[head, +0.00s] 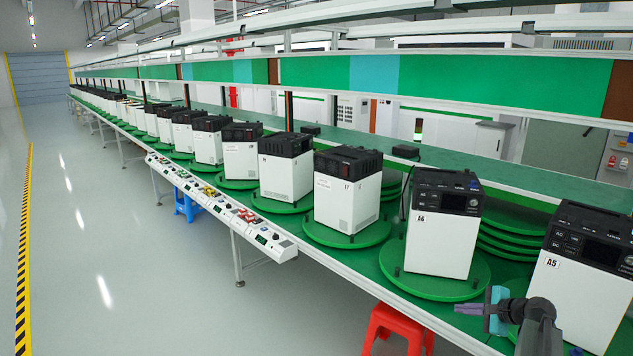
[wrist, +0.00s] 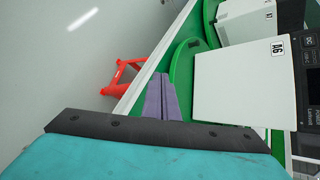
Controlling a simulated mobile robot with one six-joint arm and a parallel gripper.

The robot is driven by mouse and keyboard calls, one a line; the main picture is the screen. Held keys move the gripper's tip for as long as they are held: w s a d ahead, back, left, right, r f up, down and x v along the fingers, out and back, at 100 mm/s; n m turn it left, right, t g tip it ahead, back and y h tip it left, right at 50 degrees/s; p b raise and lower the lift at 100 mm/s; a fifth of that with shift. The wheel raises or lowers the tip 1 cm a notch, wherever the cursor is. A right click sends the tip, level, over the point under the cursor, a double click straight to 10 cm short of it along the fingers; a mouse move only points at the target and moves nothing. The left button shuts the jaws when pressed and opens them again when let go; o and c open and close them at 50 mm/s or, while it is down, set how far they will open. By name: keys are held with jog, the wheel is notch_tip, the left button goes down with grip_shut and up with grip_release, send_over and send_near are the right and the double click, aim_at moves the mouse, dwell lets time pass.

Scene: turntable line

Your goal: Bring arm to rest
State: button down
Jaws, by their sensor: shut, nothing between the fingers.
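My gripper (head: 487,310) is at the lower right of the head view, at the front edge of the line, in front of the unit labelled A5 (head: 577,284). Its purple fingers are shut together with nothing between them. In the wrist view my gripper (wrist: 161,98) points toward the green turntable and the white unit labelled A6 (wrist: 240,88). The fingers look apart from the unit, though the gap is hard to judge. The A6 unit also stands upright on its green disc in the head view (head: 440,235).
A long line (head: 345,257) of white-and-black units on green turntables runs to the far left. A red stool (head: 398,326) stands under the front edge, and a blue stool (head: 187,205) stands farther off. A control strip (head: 235,215) hangs along the edge. The grey floor (head: 110,240) at left is clear.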

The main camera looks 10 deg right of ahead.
jog(key=s+a+f+n+g+y, duration=0.1)
jog(key=a+f+n+g+y, duration=0.2)
jog(key=a+f, duration=1.6)
jog(key=s+a+f+n+g, duration=0.1)
jog(key=s+a+f+g, duration=0.15)
jog(key=a, duration=0.25)
jog(key=s+a+f+n+g+b, duration=0.1)
jog(key=s+a+f, duration=0.25)
jog(key=a, duration=0.25)
jog(key=s+a+f+n+g, duration=0.2)
jog(key=s+a+f, duration=0.1)
jog(key=a, duration=0.2)
jog(key=s+a+f+n+g+h, duration=0.1)
jog(key=s+a+f+n+g, duration=0.1)
jog(key=s+a+f, duration=0.3)
jog(key=s+a+f+n+g, duration=0.1)
jog(key=s+f, duration=0.1)
jog(key=s, duration=0.4)
jog(key=s+a+f+n+g+h, duration=0.1)
jog(key=s+a+f+n+g, duration=0.1)
jog(key=s+a+f, duration=0.3)
jog(key=s+d+f+n+g+h, duration=0.1)
jog(key=s+d+n+h, duration=0.3)
jog(key=s, duration=1)
jog(key=d+n+g, duration=0.1)
jog(key=d+n, duration=0.2)
jog(key=n, duration=0.1)
jog(key=shift+s+d+n+h+b, duration=0.2)
jog(key=shift+s+n+h+b, duration=0.1)
jog(key=shift+n+b, duration=0.1)
